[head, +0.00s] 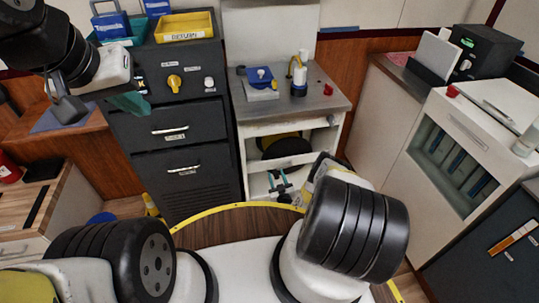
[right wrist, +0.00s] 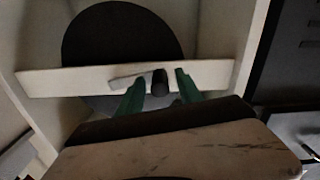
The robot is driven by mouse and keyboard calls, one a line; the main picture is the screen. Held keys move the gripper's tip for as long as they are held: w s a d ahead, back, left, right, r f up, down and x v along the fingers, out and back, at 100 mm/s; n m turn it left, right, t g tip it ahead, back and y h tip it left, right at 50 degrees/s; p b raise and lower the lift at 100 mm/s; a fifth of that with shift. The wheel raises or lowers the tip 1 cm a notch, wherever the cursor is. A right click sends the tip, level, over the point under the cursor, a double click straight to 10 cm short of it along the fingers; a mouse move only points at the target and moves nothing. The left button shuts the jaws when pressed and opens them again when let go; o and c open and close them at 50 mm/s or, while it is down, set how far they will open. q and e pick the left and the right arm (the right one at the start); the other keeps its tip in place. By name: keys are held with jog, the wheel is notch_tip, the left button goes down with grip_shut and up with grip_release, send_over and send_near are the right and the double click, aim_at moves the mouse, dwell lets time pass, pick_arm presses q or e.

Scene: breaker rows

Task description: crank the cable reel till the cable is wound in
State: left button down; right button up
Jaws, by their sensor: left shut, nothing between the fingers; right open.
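The cable reel is a dark disc (right wrist: 125,35) behind a pale crossbar (right wrist: 60,82) in the right wrist view. In the head view the reel (head: 287,146) sits in the open bay of the white cabinet, with some yellow at its edge. A short grey crank arm (right wrist: 124,81) with a black knob (right wrist: 160,83) shows in front of the crossbar. My right gripper (right wrist: 159,90) is open, its green fingers on either side of the knob; contact cannot be told. It also shows at the bay in the head view (head: 279,184). My left gripper (head: 130,103) is shut and empty, at upper left. I cannot make out the cable.
The bay's side walls are close around my right gripper. A white cabinet with a glass front (head: 455,150) stands at right.

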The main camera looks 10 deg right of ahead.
grip_shut()
dwell(1.4)
